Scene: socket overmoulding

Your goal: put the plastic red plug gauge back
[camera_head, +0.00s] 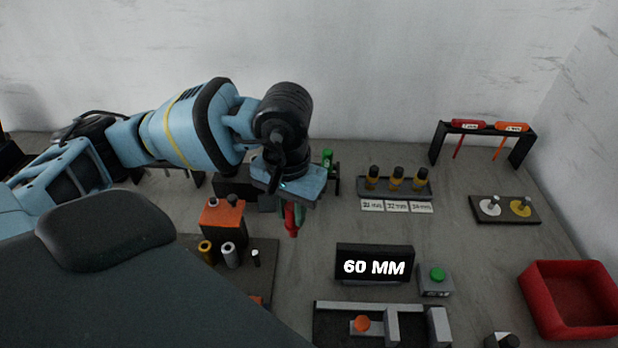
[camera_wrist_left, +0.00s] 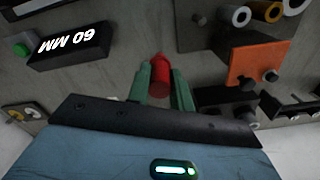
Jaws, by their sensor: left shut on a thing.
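The red plug gauge (camera_head: 291,221) is a small red cylinder hanging below my left gripper (camera_head: 296,212). In the left wrist view the red plug gauge (camera_wrist_left: 160,68) sits between the two green fingers of my left gripper (camera_wrist_left: 161,88), which is shut on it. It appears held above the table. A dark rack with a green-handled gauge (camera_head: 327,157) stands just behind the gripper. My wrist and gripper body hide much of that rack. My right gripper is not in view.
An orange-topped block (camera_head: 223,212) stands left of the gripper, near several small cylinders. A 60 MM display (camera_head: 374,265) is front right. Behind it is a holder with yellow-black gauges (camera_head: 396,180). A red bin (camera_head: 570,300) and a stand with red and orange tools (camera_head: 482,128) are far right.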

